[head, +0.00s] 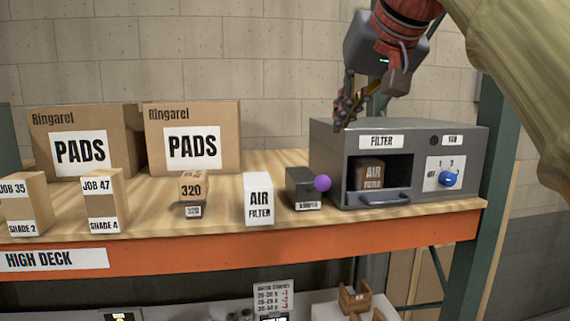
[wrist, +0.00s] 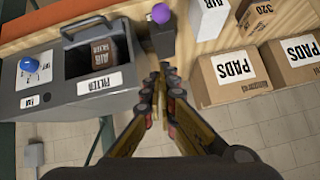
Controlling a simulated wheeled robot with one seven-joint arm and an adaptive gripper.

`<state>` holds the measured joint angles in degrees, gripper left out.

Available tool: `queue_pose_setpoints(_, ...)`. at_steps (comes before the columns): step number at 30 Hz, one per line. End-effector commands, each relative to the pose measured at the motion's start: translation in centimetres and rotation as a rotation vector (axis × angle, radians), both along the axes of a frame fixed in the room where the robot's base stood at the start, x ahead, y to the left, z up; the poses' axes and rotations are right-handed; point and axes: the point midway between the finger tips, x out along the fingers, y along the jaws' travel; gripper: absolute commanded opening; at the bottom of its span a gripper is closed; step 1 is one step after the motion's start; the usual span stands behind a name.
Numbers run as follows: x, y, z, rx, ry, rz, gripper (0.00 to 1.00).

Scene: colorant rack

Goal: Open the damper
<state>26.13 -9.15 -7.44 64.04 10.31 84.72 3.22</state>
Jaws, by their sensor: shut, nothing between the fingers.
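The damper (head: 304,190) is a small dark grey box with a white label and a purple ball knob (head: 322,183) on its right side. It stands on the wooden deck just left of the grey filter housing (head: 335,150). In the wrist view the damper (wrist: 163,42) and its purple knob (wrist: 160,13) lie beyond my fingertips. My gripper (head: 340,124) is shut and empty, pointing down near the housing's upper left edge, above and behind the damper. In the wrist view my fingers (wrist: 166,70) show beside the housing, apart from the knob.
The housing has an open front bay with a brown air filter (head: 370,174), a handle below it and a blue fan knob (head: 450,179). A white air filter box (head: 258,198) stands left of the damper. Several cartons, including PADS boxes (head: 190,140), stand further left. A green upright (head: 485,140) is at right.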

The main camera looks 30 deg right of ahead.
Motion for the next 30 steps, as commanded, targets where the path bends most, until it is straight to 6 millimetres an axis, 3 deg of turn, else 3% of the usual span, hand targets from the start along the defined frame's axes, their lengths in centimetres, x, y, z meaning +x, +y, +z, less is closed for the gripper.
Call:
queue_pose_setpoints(8,1.2,-0.2,-1.1,0.001,0.001,0.001,0.00)
queue_pose_setpoints(22,7.5,-1.6,-6.9,0.002,0.002,0.001,0.00)
queue_pose_setpoints(30,6.0,-0.5,-9.5,0.000,0.000,0.000,0.00)
